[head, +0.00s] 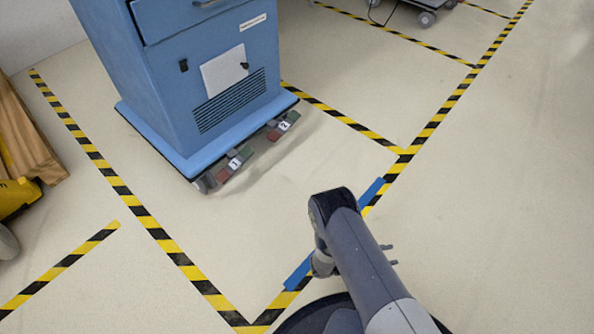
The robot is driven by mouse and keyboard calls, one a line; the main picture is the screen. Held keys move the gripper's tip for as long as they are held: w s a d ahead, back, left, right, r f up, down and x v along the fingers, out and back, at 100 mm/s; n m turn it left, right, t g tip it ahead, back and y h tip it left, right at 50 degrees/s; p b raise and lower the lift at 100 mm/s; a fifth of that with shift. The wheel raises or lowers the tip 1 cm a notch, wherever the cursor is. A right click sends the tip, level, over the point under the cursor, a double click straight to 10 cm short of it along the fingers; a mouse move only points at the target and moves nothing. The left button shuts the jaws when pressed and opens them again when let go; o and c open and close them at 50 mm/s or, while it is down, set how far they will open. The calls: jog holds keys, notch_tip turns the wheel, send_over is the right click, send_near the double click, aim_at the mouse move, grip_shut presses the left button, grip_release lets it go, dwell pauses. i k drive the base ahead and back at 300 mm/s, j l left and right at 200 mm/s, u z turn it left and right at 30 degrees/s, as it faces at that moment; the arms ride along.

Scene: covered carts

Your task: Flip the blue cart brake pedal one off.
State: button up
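The blue cart (205,70) stands at the upper left, with two brake pedals low along its right-hand bottom edge. Brake pedal one (234,163), labelled 1, is at the near corner, with a red end to the left and a green end to the right. Pedal two (284,126), labelled 2, is farther back with the same colours. I cannot tell which end of either pedal is pressed down. My dark grey arm reaches up from the bottom, right of and nearer than the pedals, apart from the cart. My gripper's fingers cannot be made out.
Yellow-black floor tape (180,258) borders the bay. A blue strip (372,193) runs along the tape behind my arm. A wooden piece (25,140) and a yellow object (15,198) are at the left. Bare floor lies between my arm and the cart.

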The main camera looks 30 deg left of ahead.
aim_at(235, 165)
jog(key=j+u, duration=0.25)
jog(key=u, duration=0.2)
jog(key=i+j+u, duration=0.1)
jog(key=j+u, duration=0.15)
jog(key=u, duration=0.2)
jog(key=i+j+u, duration=0.1)
jog(key=u, duration=0.35)
jog(key=i+j, duration=0.65)
jog(key=j, duration=0.25)
